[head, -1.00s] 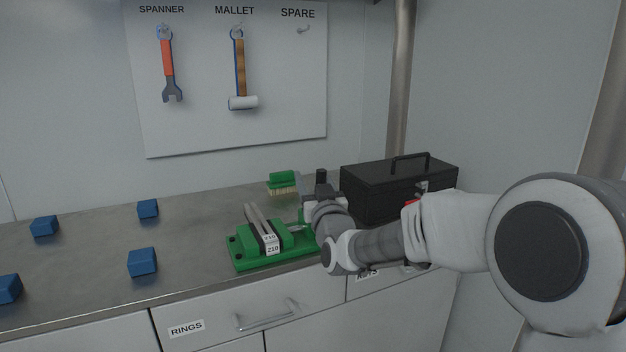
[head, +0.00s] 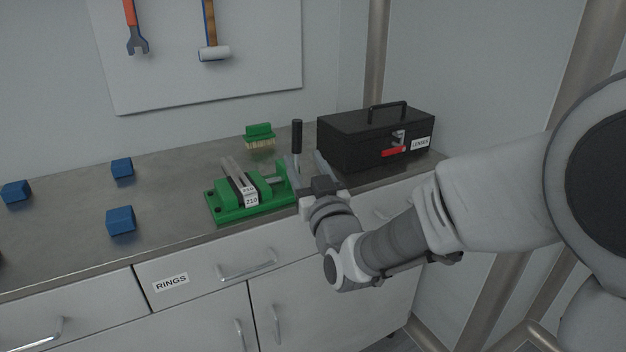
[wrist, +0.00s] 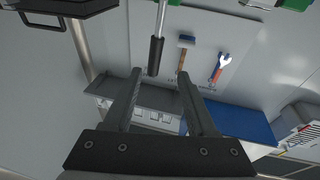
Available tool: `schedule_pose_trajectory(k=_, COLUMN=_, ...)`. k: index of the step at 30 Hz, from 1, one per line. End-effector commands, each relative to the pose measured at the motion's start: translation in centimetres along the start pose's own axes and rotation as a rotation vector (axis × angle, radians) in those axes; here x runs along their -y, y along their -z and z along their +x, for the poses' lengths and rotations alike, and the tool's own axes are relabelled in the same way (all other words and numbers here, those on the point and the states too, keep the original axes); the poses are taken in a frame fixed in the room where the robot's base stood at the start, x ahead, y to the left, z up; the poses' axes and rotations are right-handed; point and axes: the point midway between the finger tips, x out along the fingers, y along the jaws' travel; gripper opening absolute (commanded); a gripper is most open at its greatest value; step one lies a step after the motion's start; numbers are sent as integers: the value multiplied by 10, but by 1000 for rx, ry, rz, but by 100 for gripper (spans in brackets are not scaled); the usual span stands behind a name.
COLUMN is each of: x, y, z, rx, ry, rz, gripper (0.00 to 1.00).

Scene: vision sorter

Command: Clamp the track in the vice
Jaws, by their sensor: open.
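The green vice (head: 228,212) sits on the bench near its front edge. The track (head: 232,172), a long grey bar with a label reading 210 at its near end, lies between the vice jaws. The vice's handle (head: 297,137), a rod with a black grip, stands upright at the vice's right end. The black grip also shows in the wrist view (wrist: 155,56), lined up between my fingertips. My gripper (head: 307,167) is open and empty, in front of and below the grip. I cannot tell how far the fingers are from the rod.
A black toolbox (head: 350,150) stands close to the right of the vice. A green brush (head: 259,132) lies behind the vice. Several blue blocks (head: 121,220) are spread on the left of the bench. A mallet (head: 211,30) and a spanner (head: 133,25) hang on the wall board.

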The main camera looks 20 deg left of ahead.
Motion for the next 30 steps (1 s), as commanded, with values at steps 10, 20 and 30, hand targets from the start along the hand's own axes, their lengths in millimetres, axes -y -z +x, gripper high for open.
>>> schedule_pose_trajectory(k=10, x=0, y=0, z=-46, rx=1, ry=1, rz=0, gripper=57)
schedule_pose_trajectory(k=20, x=1, y=0, z=-51, rx=0, ry=1, rz=0, gripper=57)
schedule_pose_trajectory(k=30, x=-7, y=1, z=-52, rx=31, ry=-11, rz=-12, gripper=57)
